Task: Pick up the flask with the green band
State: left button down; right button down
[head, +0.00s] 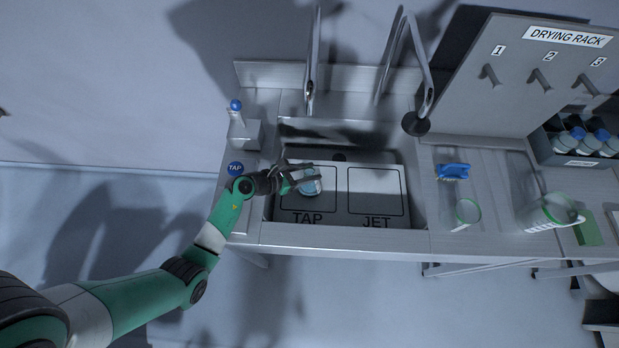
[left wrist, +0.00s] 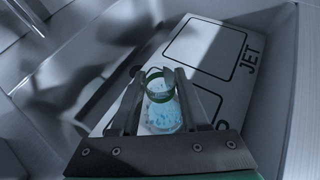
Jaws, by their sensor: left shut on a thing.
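The flask with the green band (left wrist: 163,115) is clear glass with pale blue contents and a green ring around its neck. It also shows in the head view (head: 311,187), over the TAP side of the sink. My left gripper (head: 304,180) reaches in from the left and is shut on the flask. In the left wrist view its two fingers (left wrist: 159,76) stand on either side of the neck at the green band. I cannot tell whether the flask's base touches the board below. My right gripper is not in view.
The sink board (head: 376,192) has TAP and JET outlines; the JET outline is empty. Two faucets rise behind it. Right of the sink are a blue brush (head: 452,171), a green-ringed glass (head: 467,212), a green-rimmed jug (head: 548,213) and the drying rack (head: 510,75).

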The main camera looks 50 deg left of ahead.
pick_arm(q)
jog(key=shift+r+p, duration=0.3)
jog(key=shift+r, duration=0.2)
notch_tip(320, 180, up, 3)
jog(key=shift+f+p, duration=0.2)
jog(key=shift+p, duration=0.6)
jog(key=s+d+r+p, duration=0.6)
jog(key=s+r, duration=0.3)
jog(key=s, duration=0.2)
jog(key=shift+s+d+r, duration=0.25)
jog(key=shift+s+d, duration=0.1)
jog(key=shift+d, duration=0.5)
